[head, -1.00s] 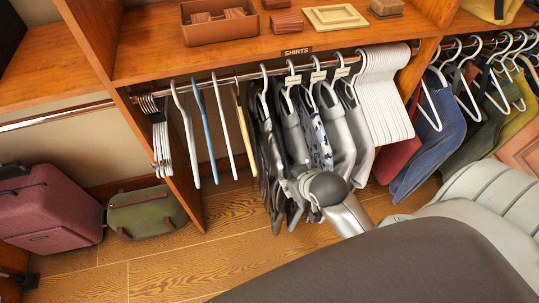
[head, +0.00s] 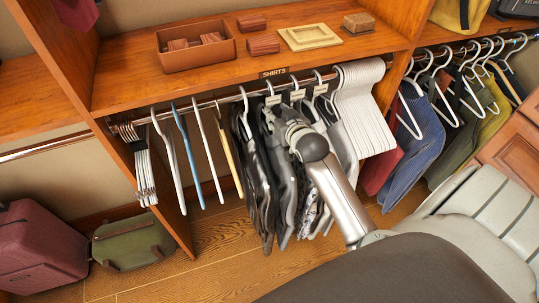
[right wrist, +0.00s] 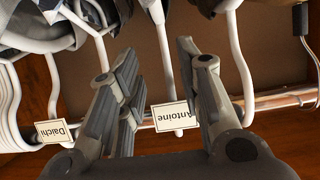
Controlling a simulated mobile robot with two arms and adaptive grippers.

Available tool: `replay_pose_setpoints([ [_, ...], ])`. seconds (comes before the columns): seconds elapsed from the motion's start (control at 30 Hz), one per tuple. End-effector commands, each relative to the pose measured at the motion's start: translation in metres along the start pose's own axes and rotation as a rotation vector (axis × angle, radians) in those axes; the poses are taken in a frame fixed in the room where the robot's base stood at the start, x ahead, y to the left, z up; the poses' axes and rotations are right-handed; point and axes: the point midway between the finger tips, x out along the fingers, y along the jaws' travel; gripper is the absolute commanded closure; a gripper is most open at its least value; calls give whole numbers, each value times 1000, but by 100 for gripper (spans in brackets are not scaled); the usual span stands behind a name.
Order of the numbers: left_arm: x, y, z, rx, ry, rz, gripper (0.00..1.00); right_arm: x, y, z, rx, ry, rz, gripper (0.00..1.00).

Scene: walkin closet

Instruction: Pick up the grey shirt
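Several shirts in grey tones hang under the SHIRTS sign: a dark grey one (head: 259,190), a mid-grey one (head: 284,185) and a light grey one (head: 343,140). A patterned shirt among them is mostly hidden by my right arm. My right gripper (head: 278,118) is up at the hangers just below the rod. In the right wrist view, my right gripper (right wrist: 157,62) is open, with a white hanger (right wrist: 164,50) and an "Antoine" tag (right wrist: 174,116) showing between its fingers. I cannot tell which shirt that hanger bears. My left gripper is not in view.
A metal rod (head: 220,99) runs under the wooden shelf (head: 150,82). Empty hangers (head: 365,110) crowd the right of the shirts; a few loose ones (head: 191,150) hang left. A "Daichi" tag (right wrist: 53,132) is close to my gripper. Suitcases stand on the floor at left.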

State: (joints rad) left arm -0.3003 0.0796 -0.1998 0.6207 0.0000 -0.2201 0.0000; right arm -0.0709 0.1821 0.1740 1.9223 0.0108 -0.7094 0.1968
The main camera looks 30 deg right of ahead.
Motion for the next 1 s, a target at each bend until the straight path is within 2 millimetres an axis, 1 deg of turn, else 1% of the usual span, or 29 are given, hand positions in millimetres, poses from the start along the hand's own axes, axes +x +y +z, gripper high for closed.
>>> replay_pose_setpoints([
  [0.03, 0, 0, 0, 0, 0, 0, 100, 4, 0, 0, -1, 0, 0, 67],
  [0.27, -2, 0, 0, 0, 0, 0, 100, 15, -2, 0, -1, -1, 0, 67],
  [0.6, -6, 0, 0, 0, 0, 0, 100, 54, -6, 3, -1, -2, 0, 67],
  [0.73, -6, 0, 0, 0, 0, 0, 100, 60, -6, 3, -1, -2, 0, 67],
  [0.97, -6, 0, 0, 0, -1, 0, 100, 61, -6, 4, -1, -1, -1, 67],
  [1.0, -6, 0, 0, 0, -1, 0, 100, 61, -6, 4, -1, -2, 0, 70],
])
